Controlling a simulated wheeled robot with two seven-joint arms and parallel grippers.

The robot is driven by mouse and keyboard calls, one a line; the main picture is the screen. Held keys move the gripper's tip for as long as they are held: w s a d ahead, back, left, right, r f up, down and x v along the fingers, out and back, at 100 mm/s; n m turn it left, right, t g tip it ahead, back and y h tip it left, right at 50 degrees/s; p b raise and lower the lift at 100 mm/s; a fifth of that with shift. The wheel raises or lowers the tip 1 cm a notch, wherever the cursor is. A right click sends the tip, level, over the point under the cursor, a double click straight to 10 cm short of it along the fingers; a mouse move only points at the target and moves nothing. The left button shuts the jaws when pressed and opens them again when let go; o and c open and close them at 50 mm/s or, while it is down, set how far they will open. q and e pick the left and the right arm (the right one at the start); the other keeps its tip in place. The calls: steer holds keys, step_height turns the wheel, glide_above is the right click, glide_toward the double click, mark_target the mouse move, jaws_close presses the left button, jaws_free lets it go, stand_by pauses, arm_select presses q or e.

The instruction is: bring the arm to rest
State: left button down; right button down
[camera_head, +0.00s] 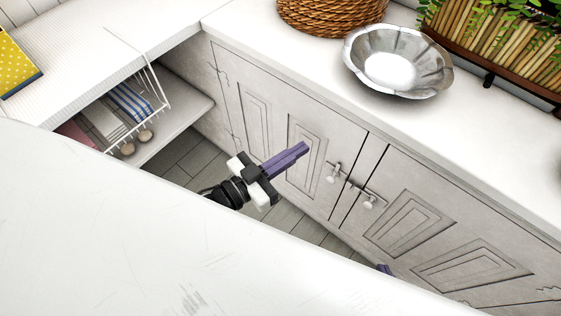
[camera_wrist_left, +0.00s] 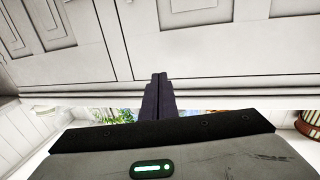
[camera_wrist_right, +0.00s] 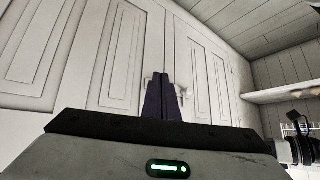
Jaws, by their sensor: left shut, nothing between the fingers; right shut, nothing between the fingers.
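My left gripper (camera_head: 303,150) is in front of the white cabinet doors, below the counter edge. Its purple fingers are together with nothing between them. In the left wrist view its fingers (camera_wrist_left: 158,92) also touch each other. My right gripper (camera_head: 385,269) shows only as a purple tip low in the head view, mostly hidden behind the large white surface in front. In the right wrist view its fingers (camera_wrist_right: 161,98) are together and empty, with cabinet doors behind them.
The cabinet doors (camera_head: 255,110) with knobs face the grippers. On the counter (camera_head: 480,120) are a silver bowl (camera_head: 390,68), a wicker basket (camera_head: 330,12) and a planter (camera_head: 495,40). A lower shelf (camera_head: 175,125) at left holds a wire rack (camera_head: 150,90). Floor shows between.

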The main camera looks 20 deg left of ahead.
arm_select(q)
steer(key=s+a+f+n+g+y+p, duration=0.1)
steer(key=s+f+g+y+p, duration=0.1)
steer(key=s, duration=0.6)
steer(key=s+a+f+n+g+y+p, duration=0.1)
steer(key=s+f+n+g+y+p, duration=0.1)
steer(key=s+f+g+y, duration=0.2)
steer(key=s+f+g, duration=0.1)
steer(key=s, duration=0.2)
steer(key=shift+s+a+f+n, duration=0.2)
steer(key=shift+s+a+n, duration=0.05)
steer(key=shift+s+n, duration=0.1)
